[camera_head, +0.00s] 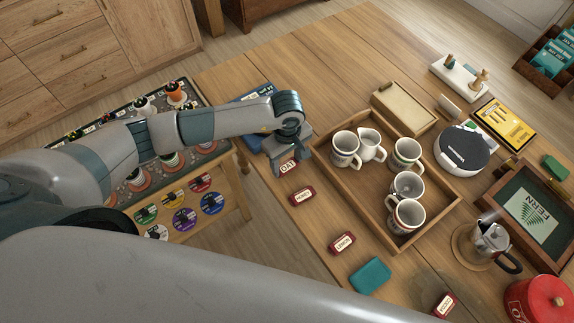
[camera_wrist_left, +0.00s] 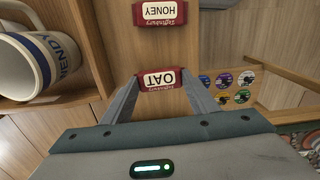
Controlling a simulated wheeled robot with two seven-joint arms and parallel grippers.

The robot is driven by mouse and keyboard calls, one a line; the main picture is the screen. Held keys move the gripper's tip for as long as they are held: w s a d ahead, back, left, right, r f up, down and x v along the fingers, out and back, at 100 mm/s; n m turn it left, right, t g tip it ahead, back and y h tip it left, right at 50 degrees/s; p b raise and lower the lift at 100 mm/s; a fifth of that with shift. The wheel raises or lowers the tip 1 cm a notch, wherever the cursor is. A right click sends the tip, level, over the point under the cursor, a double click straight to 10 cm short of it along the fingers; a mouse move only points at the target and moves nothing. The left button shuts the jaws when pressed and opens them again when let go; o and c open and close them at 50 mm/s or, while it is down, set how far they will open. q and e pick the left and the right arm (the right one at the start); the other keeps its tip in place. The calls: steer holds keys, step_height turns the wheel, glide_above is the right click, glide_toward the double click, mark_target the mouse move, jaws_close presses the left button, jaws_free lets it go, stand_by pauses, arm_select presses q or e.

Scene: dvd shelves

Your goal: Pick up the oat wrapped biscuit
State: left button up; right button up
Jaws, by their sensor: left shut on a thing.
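The oat wrapped biscuit (camera_head: 288,167) is a small dark-red packet with a white label reading OAT, at the left edge of the wooden table. My left gripper (camera_head: 283,160) is over it, pointing down. In the left wrist view the oat biscuit (camera_wrist_left: 162,80) sits between the two fingertips (camera_wrist_left: 163,90), and the fingers are shut on it. Its ends are partly hidden by the fingers. I cannot tell whether it is clear of the table. My right gripper is not in view.
The honey biscuit (camera_head: 301,194) lies close by; the lemon biscuit (camera_head: 343,243) and another red packet (camera_head: 444,304) lie further along. A wooden tray (camera_head: 352,199) with several mugs stands right of the gripper. A teal block (camera_head: 370,276) is near the front.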

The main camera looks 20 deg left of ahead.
arm_select(q)
steer(key=shift+s+d+r+b, duration=0.15)
steer(key=shift+d+r+b, duration=0.15)
steer(key=shift+r, duration=0.3)
steer(key=shift+s+d+r+b, duration=0.15)
steer(key=shift+r+b, duration=0.2)
steer(key=shift+r, duration=0.2)
steer(key=s+d+r+b, duration=0.3)
steer(key=s+d+r, duration=0.3)
steer(key=d, duration=0.2)
steer(key=shift+s+r+b, duration=0.35)
